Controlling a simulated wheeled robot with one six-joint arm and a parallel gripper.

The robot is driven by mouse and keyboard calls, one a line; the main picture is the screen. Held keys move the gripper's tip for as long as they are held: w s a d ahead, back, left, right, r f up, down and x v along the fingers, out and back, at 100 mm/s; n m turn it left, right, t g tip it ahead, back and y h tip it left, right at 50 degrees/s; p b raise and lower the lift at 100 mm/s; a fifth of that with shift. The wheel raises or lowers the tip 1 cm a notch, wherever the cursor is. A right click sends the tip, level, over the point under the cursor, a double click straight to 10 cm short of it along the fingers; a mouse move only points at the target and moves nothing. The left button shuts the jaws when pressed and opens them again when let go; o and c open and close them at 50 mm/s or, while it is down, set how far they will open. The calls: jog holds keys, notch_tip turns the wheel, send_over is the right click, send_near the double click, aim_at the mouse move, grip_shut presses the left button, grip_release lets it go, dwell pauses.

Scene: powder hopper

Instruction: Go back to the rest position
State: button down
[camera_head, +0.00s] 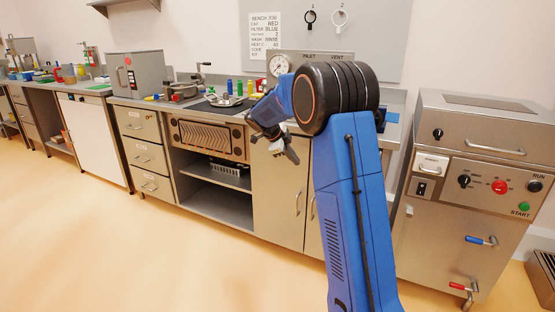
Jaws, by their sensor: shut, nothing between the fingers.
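My blue arm rises from the lower right and bends at a black joint. My gripper (285,151) hangs at its end, dark and pointing down, in front of the beige cabinet door below the counter (141,101). The gripper is shut and nothing shows in it. It is apart from the bench. Part of the counter behind is hidden by my arm.
A steel machine (452,228) with knobs, a red button and valve handles stands close on the right. A gauge panel (318,57) and a grey box (137,75) are on the counter. The floor (120,245) at the left is clear.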

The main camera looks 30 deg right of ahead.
jog(key=s+a+r+n+t+y, duration=0.1)
jog(key=s+a+r+n, duration=0.25)
jog(key=s, duration=0.45)
jog(key=s+a+r+n+y, duration=0.1)
jog(key=s+a+r+n, duration=0.1)
jog(key=s+a+n, duration=0.45)
jog(key=s+a+r+n+t+y, duration=0.1)
jog(key=s+a+r+n, duration=0.1)
jog(key=s, duration=0.8)
jog(key=s+a+f+n+y, duration=0.1)
jog(key=s+a+f+n, duration=0.1)
jog(key=s, duration=0.6)
jog(key=s+a+f+n+t+y, duration=0.1)
jog(key=s+a+f+n+y, duration=0.1)
jog(key=s+a+n, duration=0.3)
jog(key=s+a+f+n+t+y, duration=0.1)
jog(key=s+a+f+n, duration=0.1)
jog(key=s+n, duration=0.5)
jog(key=s+a, duration=0.1)
jog(key=s, duration=0.3)
jog(key=shift+s+a+f, duration=0.15)
jog(key=shift+s+f, duration=0.2)
